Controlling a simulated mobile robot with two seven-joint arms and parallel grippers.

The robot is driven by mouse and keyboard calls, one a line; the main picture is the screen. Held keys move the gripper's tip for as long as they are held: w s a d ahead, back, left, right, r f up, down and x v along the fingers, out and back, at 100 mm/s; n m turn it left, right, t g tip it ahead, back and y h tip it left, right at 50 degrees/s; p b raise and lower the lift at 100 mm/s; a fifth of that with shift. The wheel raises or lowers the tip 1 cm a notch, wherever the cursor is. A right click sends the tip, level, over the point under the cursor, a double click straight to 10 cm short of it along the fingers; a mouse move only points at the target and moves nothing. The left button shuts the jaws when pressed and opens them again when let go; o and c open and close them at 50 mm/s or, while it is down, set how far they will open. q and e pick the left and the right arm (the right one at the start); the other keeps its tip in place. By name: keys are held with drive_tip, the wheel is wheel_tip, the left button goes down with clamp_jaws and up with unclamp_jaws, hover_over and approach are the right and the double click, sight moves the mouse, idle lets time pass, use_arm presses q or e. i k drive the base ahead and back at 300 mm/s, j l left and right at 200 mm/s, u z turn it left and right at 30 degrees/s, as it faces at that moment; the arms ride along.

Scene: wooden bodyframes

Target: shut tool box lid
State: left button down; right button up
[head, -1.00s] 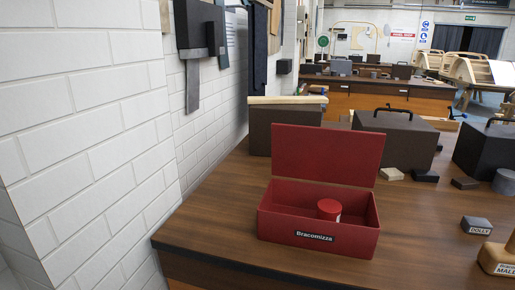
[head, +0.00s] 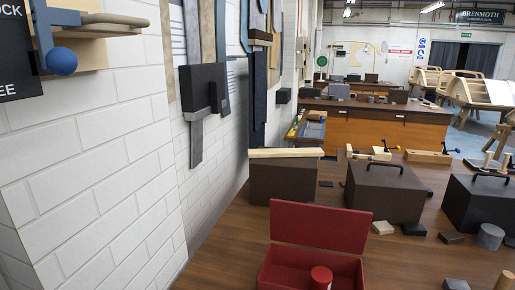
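The red tool box (head: 282,274) stands on the wooden workbench at the bottom middle of the head view, its lower front cut off by the frame edge. Its lid (head: 319,226) is open and stands up at the back, leaning slightly backward. A red cylindrical can (head: 321,277) is inside the box, towards the right. Neither of my grippers shows in the view.
Behind the box stand a dark block with a pale wooden bar (head: 286,154) and dark handled cases (head: 386,190). Small blocks (head: 383,228) and a grey cylinder (head: 490,236) lie to the right. A white brick wall (head: 90,170) borders the left. Bare bench (head: 225,250) lies left of the box.

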sight(323, 226)
drive_tip(key=l+u, duration=0.25)
drive_tip(key=u, duration=0.15)
drive_tip(key=i+l+u, duration=0.1)
drive_tip(key=l+u, duration=0.15)
drive_tip(key=u, duration=0.15)
drive_tip(key=l+u, duration=0.25)
drive_tip(key=u, duration=0.15)
